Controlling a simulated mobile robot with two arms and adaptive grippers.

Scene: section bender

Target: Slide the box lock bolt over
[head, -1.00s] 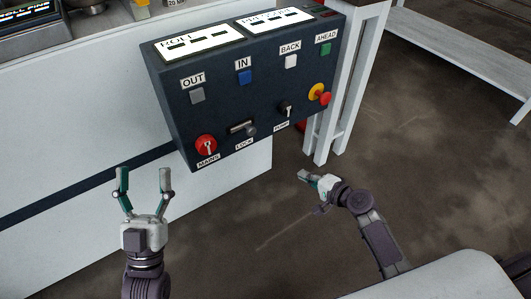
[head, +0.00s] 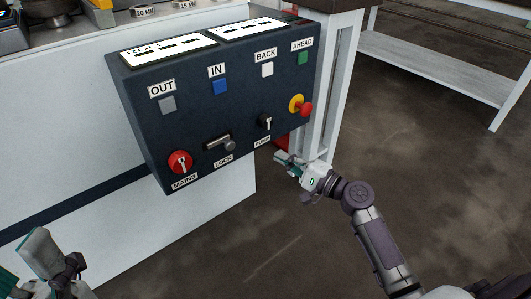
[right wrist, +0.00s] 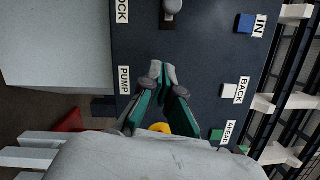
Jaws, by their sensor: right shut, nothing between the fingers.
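The lock bolt (head: 229,144) is a small grey knob on a short light bar above the LOCK label, low on the front of the dark control box (head: 185,115). Its knob sits at the bar's right end. It also shows at the top edge of the right wrist view (right wrist: 172,6). My right gripper (head: 283,158) is shut and empty, to the right of and below the bolt, apart from it. In the right wrist view its fingertips (right wrist: 163,68) point toward the bolt. My left gripper (head: 52,262) is partly cut off at the lower left; its opening is unclear.
The red MAINS switch (head: 180,162) is left of the bolt, the PUMP switch (head: 265,122) right of it. A red knob on a yellow base (head: 305,109) is at the right end. A white frame leg (head: 318,110) stands beside the box. Open floor lies below.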

